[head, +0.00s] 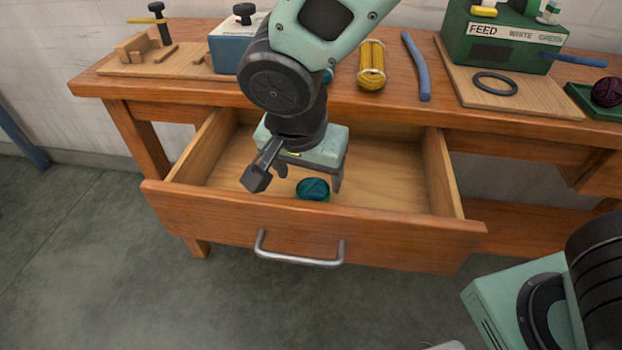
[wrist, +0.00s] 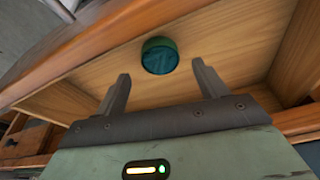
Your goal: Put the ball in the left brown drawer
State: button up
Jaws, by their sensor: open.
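The left brown drawer (head: 313,234) is pulled out from under the bench top. In the wrist view my gripper (wrist: 158,82) is open, and the ball is beyond the fingertips, apart from both. Whether the ball rests on the drawer floor is hard to tell.
The wooden bench top (head: 205,85) is behind the drawer. On it are a yellow spool (head: 371,66), a blue rod (head: 416,66), a green feed box (head: 505,40), a black ring (head: 494,83) and a dark purple ball (head: 606,92) on a green tray. The drawer's right part is clear.

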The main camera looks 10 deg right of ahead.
jog(key=p+v, duration=0.1)
jog(key=v, duration=0.4)
jog(key=shift+s+r, duration=0.1)
jog(key=shift+r, duration=0.3)
